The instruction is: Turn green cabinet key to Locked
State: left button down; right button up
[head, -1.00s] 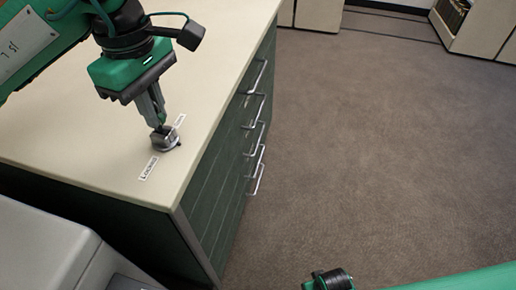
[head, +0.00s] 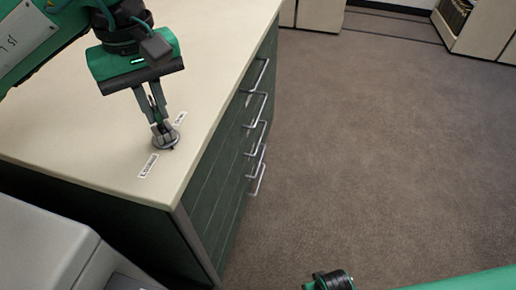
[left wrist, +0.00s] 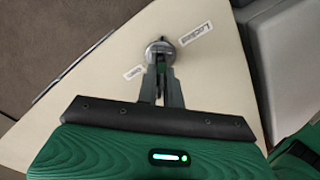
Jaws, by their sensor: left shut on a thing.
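The key (head: 157,139) stands in a round metal lock (head: 174,141) on the pale top of the green cabinet (head: 95,135), near its front corner. My left gripper (head: 160,127) points down and is shut on the key; its fingers hide much of it. The lock also shows in the left wrist view (left wrist: 160,47), at the tips of the gripper (left wrist: 161,68). The "Locked" label (left wrist: 195,33) lies on one side of the lock and a smaller label (left wrist: 133,72) on the other. The key's exact angle is hard to tell.
The cabinet's front has several drawers with metal handles (head: 257,135). A grey box-like unit (head: 45,240) stands at the lower left. The carpet (head: 380,150) to the right is open, with pale furniture (head: 480,30) at the far back.

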pick_arm(q)
jog(key=shift+m, duration=0.4)
jog(key=m, duration=0.4)
jog(key=shift+m, duration=1.4)
jog(key=shift+m, duration=1.6)
jog(key=c, duration=0.9)
grip_release()
